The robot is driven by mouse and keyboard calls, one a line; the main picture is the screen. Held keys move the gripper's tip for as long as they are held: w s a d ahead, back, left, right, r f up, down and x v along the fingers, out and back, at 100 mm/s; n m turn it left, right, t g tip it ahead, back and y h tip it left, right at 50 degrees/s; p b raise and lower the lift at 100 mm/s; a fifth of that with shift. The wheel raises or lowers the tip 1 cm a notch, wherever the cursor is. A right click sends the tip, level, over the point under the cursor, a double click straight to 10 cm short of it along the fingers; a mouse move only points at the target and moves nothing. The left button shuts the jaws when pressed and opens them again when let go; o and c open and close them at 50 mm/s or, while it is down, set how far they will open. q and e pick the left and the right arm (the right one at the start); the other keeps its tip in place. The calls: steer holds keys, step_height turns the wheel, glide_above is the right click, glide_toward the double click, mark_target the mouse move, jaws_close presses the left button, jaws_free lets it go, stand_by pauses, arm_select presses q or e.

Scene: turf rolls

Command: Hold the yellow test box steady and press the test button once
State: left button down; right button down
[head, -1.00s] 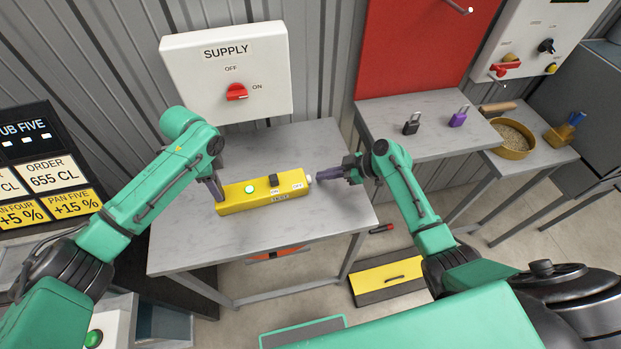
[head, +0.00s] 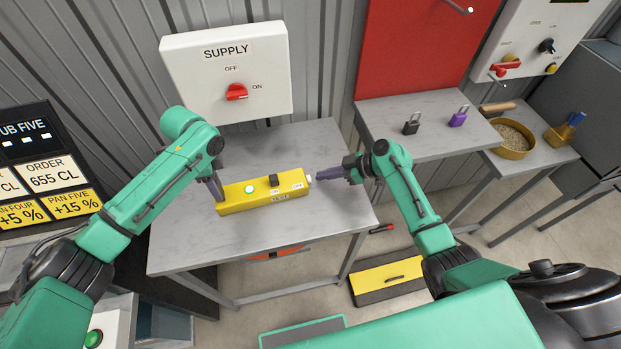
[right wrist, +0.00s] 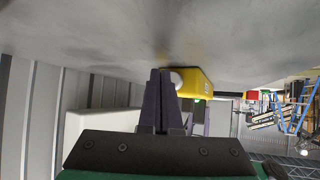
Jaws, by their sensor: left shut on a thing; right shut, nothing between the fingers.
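The yellow test box (head: 238,197) lies on the grey table, with a lit green lamp (head: 250,189), a black switch (head: 273,181) and a white test button (head: 309,177) on its right end. My left gripper (head: 217,193) is shut on the box's left end. My right gripper (head: 318,177) is shut and empty, its fingertips at the button. In the right wrist view, the fingers (right wrist: 160,85) point at the white button (right wrist: 176,79) on the yellow box (right wrist: 198,82); I cannot tell if they touch it.
The table's front (head: 190,252) is clear.

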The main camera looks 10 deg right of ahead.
stand_by(0.6)
steer(key=shift+a, duration=0.4)
steer(key=shift+a, duration=0.7)
stand_by(0.7)
steer(key=shift+d, duration=1.1)
steer(key=shift+w+d, duration=0.15)
steer(key=shift+d, duration=2.35)
